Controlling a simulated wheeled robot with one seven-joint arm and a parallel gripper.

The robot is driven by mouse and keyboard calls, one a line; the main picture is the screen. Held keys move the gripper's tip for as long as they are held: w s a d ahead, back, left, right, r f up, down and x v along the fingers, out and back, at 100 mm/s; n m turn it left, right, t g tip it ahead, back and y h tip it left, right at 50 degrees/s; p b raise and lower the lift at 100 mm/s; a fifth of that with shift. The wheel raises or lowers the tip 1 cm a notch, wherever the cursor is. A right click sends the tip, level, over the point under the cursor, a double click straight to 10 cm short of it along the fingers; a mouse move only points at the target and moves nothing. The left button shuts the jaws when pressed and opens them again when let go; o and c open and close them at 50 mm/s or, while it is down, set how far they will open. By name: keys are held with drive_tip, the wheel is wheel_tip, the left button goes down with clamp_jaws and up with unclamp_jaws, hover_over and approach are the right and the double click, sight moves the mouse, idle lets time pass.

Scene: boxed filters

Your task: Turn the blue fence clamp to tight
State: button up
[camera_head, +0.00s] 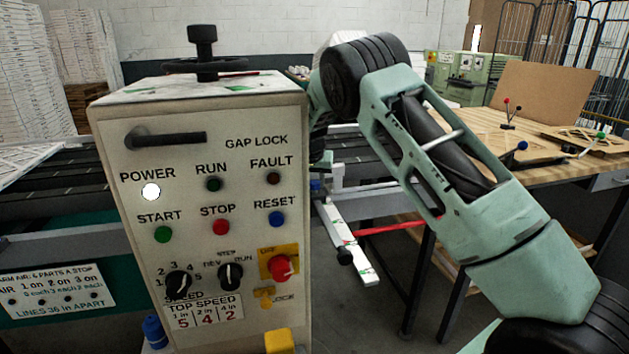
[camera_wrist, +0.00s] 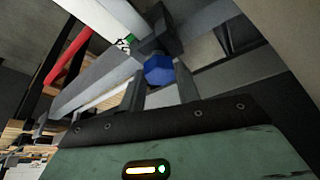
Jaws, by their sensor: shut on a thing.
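The blue fence clamp (camera_wrist: 159,70) shows in the wrist view as a blue faceted knob against a dark block on a pale rail. My gripper (camera_wrist: 160,80) has its two grey fingers on either side of the knob and is shut on it. In the head view a small blue spot (camera_head: 315,186), which looks like the same clamp, shows just right of the control cabinet, below the end of my arm. My gripper is mostly hidden there by the cabinet and my arm. I cannot read any tight or loose mark on the clamp.
The control cabinet (camera_head: 205,120) stands close on the left with buttons and knobs. A white rail (camera_head: 345,235) with a black knob and a red bar (camera_head: 390,228) lie right of it. A wooden table (camera_head: 460,120) with boards stands at the right.

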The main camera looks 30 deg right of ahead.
drive_tip(key=o, duration=1)
drive_tip(key=shift+c, duration=0.2)
